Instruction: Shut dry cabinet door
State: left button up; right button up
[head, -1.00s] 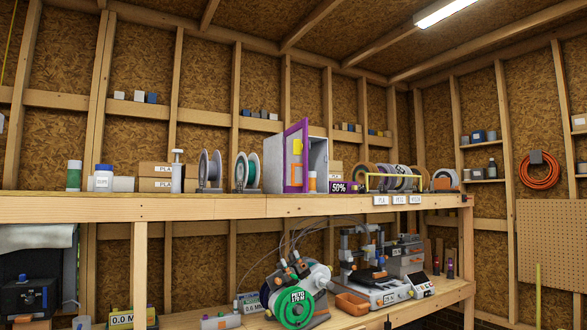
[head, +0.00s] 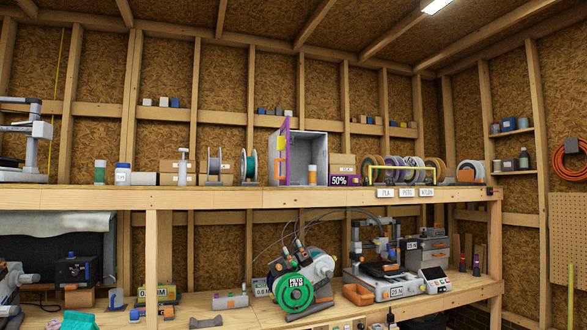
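The dry cabinet (head: 314,140) is a grey box on the upper shelf, near the middle of the head view. Its purple-framed door (head: 283,150) stands open at the left side of the box, seen nearly edge-on, with an orange part on it. The cabinet's front is open, and a white and orange container (head: 312,175) shows inside. Neither of my grippers is in view.
Below, the bench carries a green-reel machine (head: 295,293) and other equipment.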

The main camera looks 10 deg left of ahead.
aim_at(308, 149)
jog(key=i+l, duration=0.2)
jog(key=l, duration=0.2)
jog(key=i+l+u, duration=0.1)
jog(key=l, duration=0.25)
jog(key=i+l, duration=0.25)
jog(key=l, duration=0.15)
jog(key=i+l+u, duration=0.1)
jog(key=l, duration=0.3)
jog(key=i, duration=0.05)
